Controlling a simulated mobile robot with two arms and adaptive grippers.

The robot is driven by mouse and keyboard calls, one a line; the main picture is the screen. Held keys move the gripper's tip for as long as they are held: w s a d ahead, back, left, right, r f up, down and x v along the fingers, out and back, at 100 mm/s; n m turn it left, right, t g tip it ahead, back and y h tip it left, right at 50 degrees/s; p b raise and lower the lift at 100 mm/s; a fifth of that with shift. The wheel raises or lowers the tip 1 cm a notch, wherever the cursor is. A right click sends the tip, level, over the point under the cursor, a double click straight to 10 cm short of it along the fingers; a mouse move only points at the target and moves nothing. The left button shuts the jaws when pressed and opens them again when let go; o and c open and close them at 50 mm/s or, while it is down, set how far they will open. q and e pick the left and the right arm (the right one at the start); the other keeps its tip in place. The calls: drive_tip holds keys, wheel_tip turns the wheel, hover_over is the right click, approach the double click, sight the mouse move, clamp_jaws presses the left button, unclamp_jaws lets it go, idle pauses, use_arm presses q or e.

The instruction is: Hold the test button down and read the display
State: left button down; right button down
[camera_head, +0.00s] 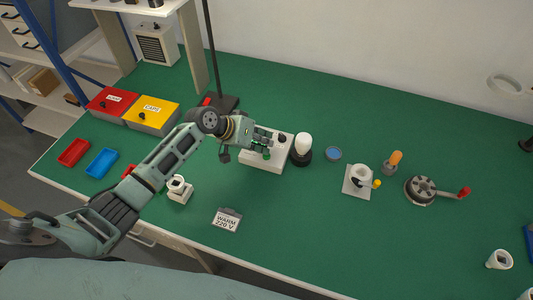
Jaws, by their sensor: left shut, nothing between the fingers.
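A white box (262,167) stands on the green bench in the middle. A white bulb (302,143) sits upright in a black base just right of the box. My left gripper (266,149) is shut and empty, with its fingers over the top of the box. The fingers and wrist cover part of the box top, so I cannot make out a test button or a display there. I cannot tell whether the fingertips touch the box. My right gripper is not in view.
Red (74,152) and blue (101,163) trays lie at left. A crank wheel (421,190) stands at right.

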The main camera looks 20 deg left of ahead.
use_arm(q)
drive_tip(key=shift+r+p, duration=0.35)
drive_tip(key=shift+r, duration=0.25)
wheel_tip(320, 180, up, 5)
drive_tip(key=p, duration=0.4)
idle(0.3)
